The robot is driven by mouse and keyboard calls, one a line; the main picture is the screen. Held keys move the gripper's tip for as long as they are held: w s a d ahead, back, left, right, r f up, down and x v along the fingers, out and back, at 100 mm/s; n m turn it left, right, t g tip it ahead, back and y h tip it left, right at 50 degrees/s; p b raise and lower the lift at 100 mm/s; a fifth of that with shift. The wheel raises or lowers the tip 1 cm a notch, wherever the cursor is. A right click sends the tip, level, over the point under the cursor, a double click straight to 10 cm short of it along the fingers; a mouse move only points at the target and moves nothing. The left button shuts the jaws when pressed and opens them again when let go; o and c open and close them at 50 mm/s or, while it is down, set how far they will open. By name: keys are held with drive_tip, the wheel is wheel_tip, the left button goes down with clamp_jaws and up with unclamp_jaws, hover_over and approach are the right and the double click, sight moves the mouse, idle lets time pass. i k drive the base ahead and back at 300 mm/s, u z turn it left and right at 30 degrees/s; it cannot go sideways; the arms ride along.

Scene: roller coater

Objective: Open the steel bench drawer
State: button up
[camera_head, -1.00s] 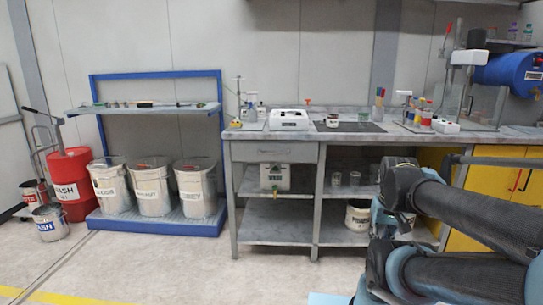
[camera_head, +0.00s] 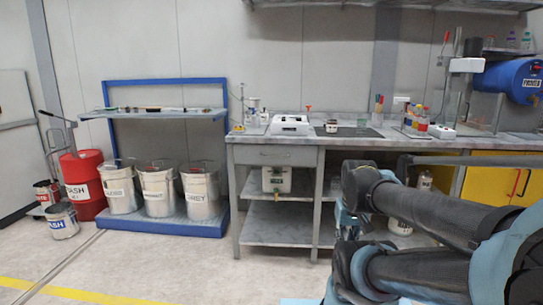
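The steel bench (camera_head: 282,242) stands against the back wall in the middle of the head view. Its drawer (camera_head: 276,155) sits just under the worktop at the left end and looks shut, with a small handle on its front. My dark arm links fill the right side of the view and hide the right part of the bench's lower shelves. My gripper cannot be made out in this view, so its state is not shown.
A blue rack (camera_head: 160,229) with several white buckets (camera_head: 159,192) and a red drum (camera_head: 84,183) stand left of the bench. A yellow cabinet (camera_head: 490,186) is at right. A white device (camera_head: 290,125) sits on the worktop above the drawer. The floor before the drawer is clear.

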sight(244, 154)
drive_tip(key=i, duration=1)
